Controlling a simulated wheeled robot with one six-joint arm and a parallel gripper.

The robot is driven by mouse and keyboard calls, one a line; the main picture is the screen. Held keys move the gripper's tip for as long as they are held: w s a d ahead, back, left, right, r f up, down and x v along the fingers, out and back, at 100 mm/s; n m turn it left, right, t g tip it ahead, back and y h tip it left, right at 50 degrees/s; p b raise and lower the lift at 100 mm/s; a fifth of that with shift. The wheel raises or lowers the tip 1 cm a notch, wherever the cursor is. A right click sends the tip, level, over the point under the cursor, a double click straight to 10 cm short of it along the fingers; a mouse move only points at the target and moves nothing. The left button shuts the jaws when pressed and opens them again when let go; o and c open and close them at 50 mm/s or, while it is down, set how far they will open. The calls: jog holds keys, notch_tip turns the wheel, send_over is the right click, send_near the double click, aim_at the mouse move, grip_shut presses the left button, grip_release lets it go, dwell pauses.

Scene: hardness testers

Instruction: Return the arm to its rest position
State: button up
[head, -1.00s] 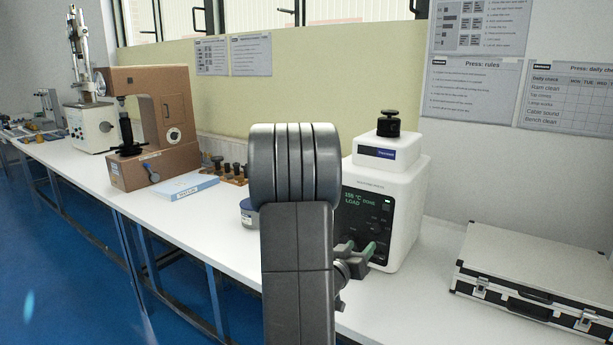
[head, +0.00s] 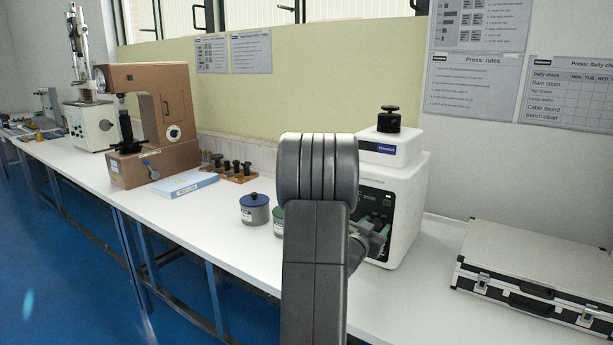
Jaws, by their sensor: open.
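My arm rises in the lower middle of the head view, its dark grey links standing upright in front of the bench. My gripper (head: 376,240) shows just right of the arm, partly hidden behind it. Its fingers are open, with greenish tips, and nothing shows between them. It is in front of the white press (head: 405,200), overlapping its dark display panel in the picture. I cannot tell how far the fingers are from the panel.
On the white bench (head: 215,225) stand a blue-lidded jar (head: 255,209) and a green-lidded jar (head: 279,222), partly behind my arm. Farther left are a blue-white booklet (head: 184,184), a brown tester (head: 150,120) and a rack of dark pieces (head: 235,171). A silver case (head: 540,265) lies right.

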jog(key=m+b, duration=0.1)
jog(key=m, duration=0.2)
jog(key=shift+f+m+b, duration=0.1)
jog(key=shift+m+b, duration=0.2)
jog(key=m+b, duration=0.2)
jog(key=m, duration=0.2)
jog(key=m+b, duration=0.1)
jog(key=m, duration=0.3)
jog(key=shift+m+b, duration=0.35)
jog(key=shift+m, duration=0.05)
jog(key=shift+m+b, duration=0.5)
jog(key=shift+m, duration=1.5)
